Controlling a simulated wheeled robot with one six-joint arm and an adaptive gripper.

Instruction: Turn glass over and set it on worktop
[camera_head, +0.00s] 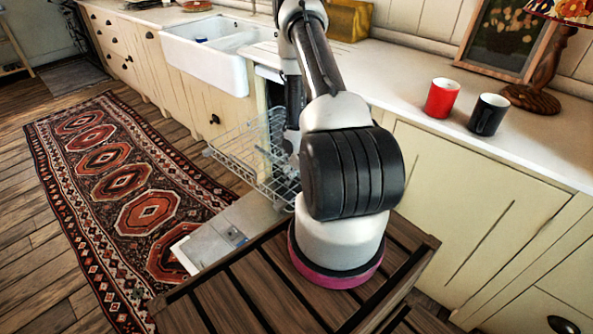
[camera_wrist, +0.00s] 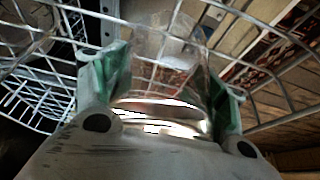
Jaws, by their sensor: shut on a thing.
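A clear glass (camera_wrist: 163,100) is between the green-padded fingers of my gripper (camera_wrist: 168,88) in the wrist view. My gripper is shut on it, one finger on each side. The glass is see-through, so its rim and base are hard to tell apart. Wires of a dishwasher rack (camera_wrist: 40,80) show behind and around it. I cannot tell whether the glass touches the rack. In the head view my arm hides the gripper and the glass. The white worktop (camera_head: 405,75) runs along the back, right of the sink.
The dishwasher is open, with its rack (camera_head: 245,150) pulled out and its door (camera_head: 215,240) down. A red mug (camera_head: 441,98) and a black mug (camera_head: 488,115) stand on the worktop near a lamp (camera_head: 540,85) and picture frame (camera_head: 505,35). Worktop left of the mugs is clear.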

